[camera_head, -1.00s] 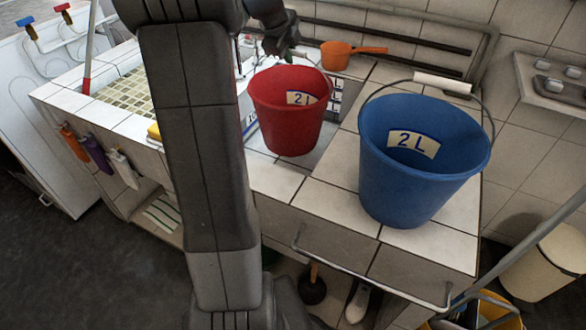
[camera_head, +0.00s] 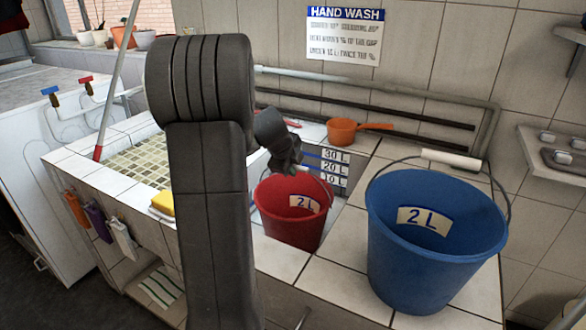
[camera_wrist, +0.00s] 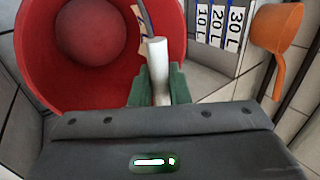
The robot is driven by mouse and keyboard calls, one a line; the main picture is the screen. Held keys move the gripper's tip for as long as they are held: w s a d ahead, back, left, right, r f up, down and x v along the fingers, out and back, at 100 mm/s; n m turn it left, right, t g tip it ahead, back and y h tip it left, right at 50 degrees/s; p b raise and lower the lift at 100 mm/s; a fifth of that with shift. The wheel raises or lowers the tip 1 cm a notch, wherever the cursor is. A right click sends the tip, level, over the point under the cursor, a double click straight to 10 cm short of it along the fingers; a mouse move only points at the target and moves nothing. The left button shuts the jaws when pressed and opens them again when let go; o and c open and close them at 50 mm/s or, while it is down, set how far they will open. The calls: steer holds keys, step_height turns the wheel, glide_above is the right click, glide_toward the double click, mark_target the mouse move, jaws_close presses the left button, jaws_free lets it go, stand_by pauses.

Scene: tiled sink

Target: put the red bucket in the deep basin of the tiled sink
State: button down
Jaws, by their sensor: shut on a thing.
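The red bucket (camera_head: 285,225), with a "2 L" label, is at the deep basin (camera_head: 338,185), whose back wall carries 10, 20 and 30 L marks. Its rim is below the top mark in the head view, and its lower end seems cut off by the basin's front edge; I cannot tell whether it touches the floor. My gripper (camera_head: 290,168) is above the bucket. In the wrist view my gripper (camera_wrist: 158,88) is shut on the white grip (camera_wrist: 158,62) of the bucket's handle, with a green finger on each side. The red bucket's inside (camera_wrist: 95,80) looks empty.
A large blue bucket (camera_head: 430,250) stands on the tiled counter at right. An orange dipper (camera_head: 342,132) lies on the back ledge, near the wall pipes. A shallow mosaic basin (camera_head: 140,158) and yellow sponge (camera_head: 163,203) are at left. My arm hides part of the sink.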

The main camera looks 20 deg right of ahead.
steer(key=shift+f, duration=0.1)
steer(key=c, duration=1.4)
jaws_free()
steer(key=shift+r, duration=0.25)
steer(key=v, duration=1.2)
steer(key=shift+f, duration=0.1)
